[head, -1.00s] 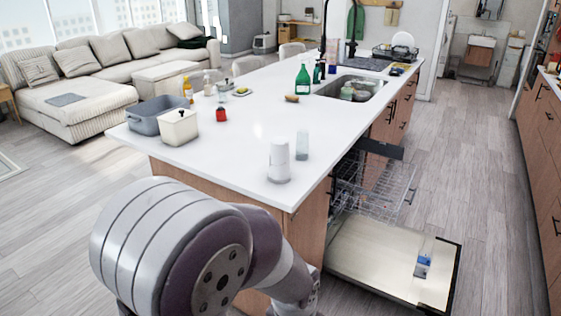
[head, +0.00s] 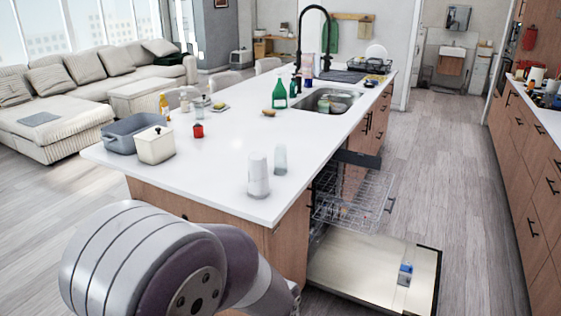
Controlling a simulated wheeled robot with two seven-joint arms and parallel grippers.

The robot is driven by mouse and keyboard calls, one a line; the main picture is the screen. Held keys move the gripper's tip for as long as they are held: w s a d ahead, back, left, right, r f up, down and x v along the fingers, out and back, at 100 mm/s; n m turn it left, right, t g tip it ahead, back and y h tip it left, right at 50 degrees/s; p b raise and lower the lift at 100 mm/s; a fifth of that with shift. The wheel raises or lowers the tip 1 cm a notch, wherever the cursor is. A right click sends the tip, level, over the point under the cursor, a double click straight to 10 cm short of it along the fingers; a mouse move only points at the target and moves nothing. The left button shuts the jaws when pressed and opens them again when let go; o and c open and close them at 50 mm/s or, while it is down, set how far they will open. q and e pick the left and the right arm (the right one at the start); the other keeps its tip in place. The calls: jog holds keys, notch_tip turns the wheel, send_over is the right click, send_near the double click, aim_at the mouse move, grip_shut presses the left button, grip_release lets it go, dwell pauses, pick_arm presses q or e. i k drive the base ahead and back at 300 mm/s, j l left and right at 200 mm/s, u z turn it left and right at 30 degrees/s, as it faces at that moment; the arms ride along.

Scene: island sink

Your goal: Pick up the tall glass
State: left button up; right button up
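A tall, pale, see-through glass (head: 280,160) stands upright near the front right edge of the white island counter (head: 215,150). A white cylinder (head: 258,176), like a paper roll or canister, stands just in front of it and to its left. A narrow gap shows between them. One of my arms fills the bottom left of the head view, below the counter's front edge. Its gripper is out of the picture. My other gripper is not in view either.
The dishwasher (head: 372,272) at the island's right side is open, its rack (head: 350,195) pulled out and its door down. A grey tub (head: 133,132), a white canister (head: 155,145) and a red jar (head: 198,130) stand on the counter's left. A faucet and sink (head: 328,100) lie farther back.

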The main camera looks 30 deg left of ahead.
aim_at(279, 160)
jog(key=i+j, duration=0.5)
jog(key=i, duration=0.15)
jog(key=i+j+z, duration=0.15)
jog(key=i+j, duration=0.3)
jog(key=i, duration=0.2)
